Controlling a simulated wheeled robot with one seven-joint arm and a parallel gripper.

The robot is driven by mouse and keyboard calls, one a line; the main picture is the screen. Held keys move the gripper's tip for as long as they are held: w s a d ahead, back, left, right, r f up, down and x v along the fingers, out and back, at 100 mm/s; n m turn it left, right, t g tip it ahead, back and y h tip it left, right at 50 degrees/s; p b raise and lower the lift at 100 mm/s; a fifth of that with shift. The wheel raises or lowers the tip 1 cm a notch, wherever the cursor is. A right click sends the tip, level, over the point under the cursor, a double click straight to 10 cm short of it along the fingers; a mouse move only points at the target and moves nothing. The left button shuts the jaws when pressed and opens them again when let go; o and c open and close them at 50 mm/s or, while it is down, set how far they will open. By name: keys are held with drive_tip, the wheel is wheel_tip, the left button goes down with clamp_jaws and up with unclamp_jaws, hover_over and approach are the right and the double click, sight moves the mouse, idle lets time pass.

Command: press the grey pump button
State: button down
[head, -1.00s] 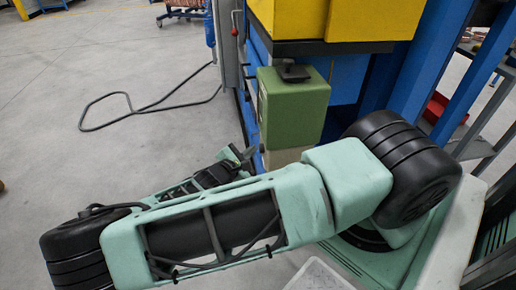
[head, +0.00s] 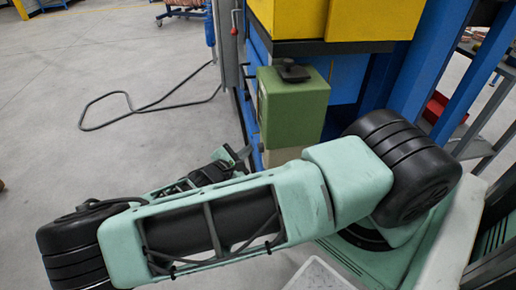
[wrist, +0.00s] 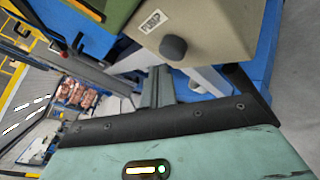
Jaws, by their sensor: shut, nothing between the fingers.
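The grey pump button (wrist: 172,48) is a dark round knob on the face of a beige box (wrist: 215,40), beside a label reading PUMP (wrist: 150,21). My gripper (wrist: 157,72) is shut and empty, with its fingertips just below the button in the wrist view. I cannot tell whether they touch it. In the head view the beige box (head: 283,156) shows under a green box (head: 293,105), and the button is hidden there. My gripper (head: 240,154) is partly hidden behind my own arm, close to the left of the beige box.
A yellow and blue machine (head: 340,22) stands behind the green box, which has a black knob (head: 291,70) on top. A black cable (head: 125,95) lies on the open grey floor at left. Blue posts (head: 425,60) stand at right.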

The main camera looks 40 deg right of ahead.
drive_tip(key=w+a, duration=0.1)
drive_tip(key=a, duration=0.1)
drive_tip(key=w+a, duration=0.2)
drive_tip(key=shift+a+b, duration=0.1)
drive_tip(key=shift+b, duration=0.25)
idle(0.3)
idle(0.8)
